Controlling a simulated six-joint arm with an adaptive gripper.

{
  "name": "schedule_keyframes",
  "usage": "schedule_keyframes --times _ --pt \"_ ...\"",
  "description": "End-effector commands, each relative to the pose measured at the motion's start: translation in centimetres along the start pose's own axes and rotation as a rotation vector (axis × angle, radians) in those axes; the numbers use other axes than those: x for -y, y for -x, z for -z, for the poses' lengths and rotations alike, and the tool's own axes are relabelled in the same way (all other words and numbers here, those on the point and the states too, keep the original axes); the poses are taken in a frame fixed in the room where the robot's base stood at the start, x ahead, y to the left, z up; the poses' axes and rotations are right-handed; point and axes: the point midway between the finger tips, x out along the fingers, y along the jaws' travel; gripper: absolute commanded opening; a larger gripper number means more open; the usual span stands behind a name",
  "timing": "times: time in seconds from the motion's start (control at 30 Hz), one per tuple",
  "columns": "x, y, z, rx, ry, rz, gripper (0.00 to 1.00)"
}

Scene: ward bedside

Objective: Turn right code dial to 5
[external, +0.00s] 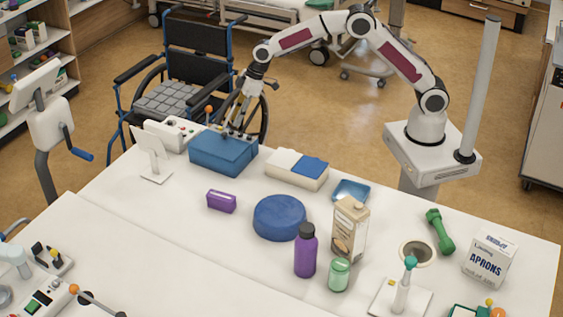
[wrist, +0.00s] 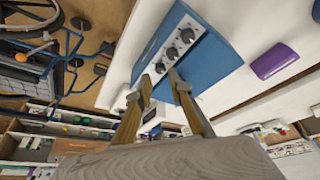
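A blue box (external: 220,156) stands on the white table, and it also shows in the wrist view (wrist: 214,62). Its pale panel carries a row of three dark round dials: one at the lower left (wrist: 160,68), a middle one (wrist: 173,53) and one at the upper right (wrist: 187,36). My gripper (external: 231,125) is at the panel side of the box. In the wrist view its fingertips (wrist: 160,75) are apart, on either side of the lower-left dial. I cannot tell whether they touch it. The dial numbers are too small to read.
A purple box (external: 221,201) and a white-and-blue box (external: 290,170) are near the blue box. A small white stand (external: 156,172) and a white device (external: 176,133) are on its left. A wheelchair (external: 190,75) stands behind the table.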

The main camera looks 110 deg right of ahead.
Motion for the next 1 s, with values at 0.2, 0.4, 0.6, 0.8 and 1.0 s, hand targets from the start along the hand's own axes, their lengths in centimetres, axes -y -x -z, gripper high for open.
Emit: schedule_keyframes --times 0.2,0.4,0.6,0.8,1.0 --pt "0.0 -2.5 0.0 0.001 0.000 0.000 0.21" --pt "0.0 -3.7 0.0 0.000 0.000 -0.001 0.21" --pt "0.0 -4.0 0.0 -0.001 0.000 -0.001 0.21" --pt "0.0 -4.0 0.0 -0.001 0.000 -0.001 0.18" --pt "0.0 -3.9 0.0 -0.001 0.000 -0.001 0.00"
